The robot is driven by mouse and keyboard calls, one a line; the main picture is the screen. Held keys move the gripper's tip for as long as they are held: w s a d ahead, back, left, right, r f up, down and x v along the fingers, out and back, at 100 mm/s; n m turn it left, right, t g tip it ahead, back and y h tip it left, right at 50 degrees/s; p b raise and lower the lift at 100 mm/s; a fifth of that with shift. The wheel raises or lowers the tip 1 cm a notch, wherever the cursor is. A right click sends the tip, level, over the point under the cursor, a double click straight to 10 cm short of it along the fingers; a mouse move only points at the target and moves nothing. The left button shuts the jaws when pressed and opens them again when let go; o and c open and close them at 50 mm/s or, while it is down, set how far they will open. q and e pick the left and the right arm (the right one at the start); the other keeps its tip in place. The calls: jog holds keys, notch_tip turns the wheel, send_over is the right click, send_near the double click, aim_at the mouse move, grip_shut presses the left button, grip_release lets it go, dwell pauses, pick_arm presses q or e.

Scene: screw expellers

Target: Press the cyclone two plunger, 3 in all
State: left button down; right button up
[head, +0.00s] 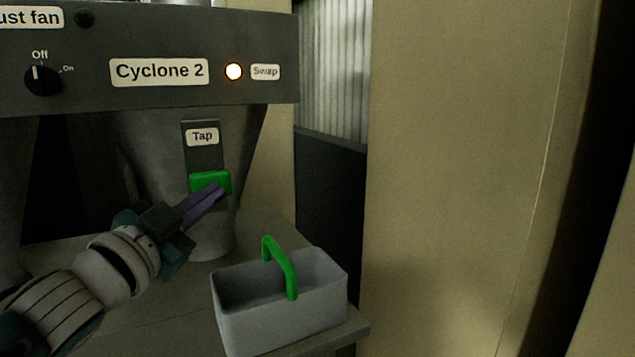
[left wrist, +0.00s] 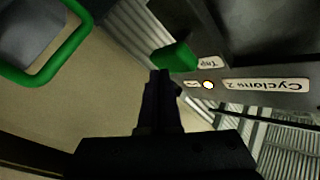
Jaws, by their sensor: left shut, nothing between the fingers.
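The cyclone two plunger is a green block (head: 207,181) under the "Tap" label on the grey cyclone cone. It also shows in the left wrist view (left wrist: 176,55), just beyond my fingertips. My left gripper (head: 219,190) is shut and empty, its purple-grey fingers pointing at the plunger's lower right part. The tips overlap the plunger in the head view; I cannot tell whether they touch it. The "Cyclone 2" label (head: 159,72) is on the panel above, with a lit lamp (head: 233,71) beside a "Swap" label. My right gripper is not in view.
A grey bin (head: 270,328) with a green handle (head: 281,268) stands on the bench to the right of the cone, close to my left arm. An Off/On knob (head: 43,80) is on the panel at left. A beige wall panel (head: 450,180) fills the right.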

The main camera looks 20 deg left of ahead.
pick_arm(q)
jog(key=shift+w+a+b, duration=0.4)
jog(key=shift+w+a, duration=0.35)
jog(key=shift+a, duration=0.1)
dwell(1.0)
dwell(0.3)
jog(key=shift+s+d+p, duration=0.7)
jog(key=shift+s+d, duration=0.2)
jog(key=shift+d, duration=0.1)
jog(key=shift+s+d, duration=0.15)
jog(key=shift+s+d+p, duration=0.85)
jog(key=shift+s+d, duration=0.8)
jog(key=shift+d, duration=0.3)
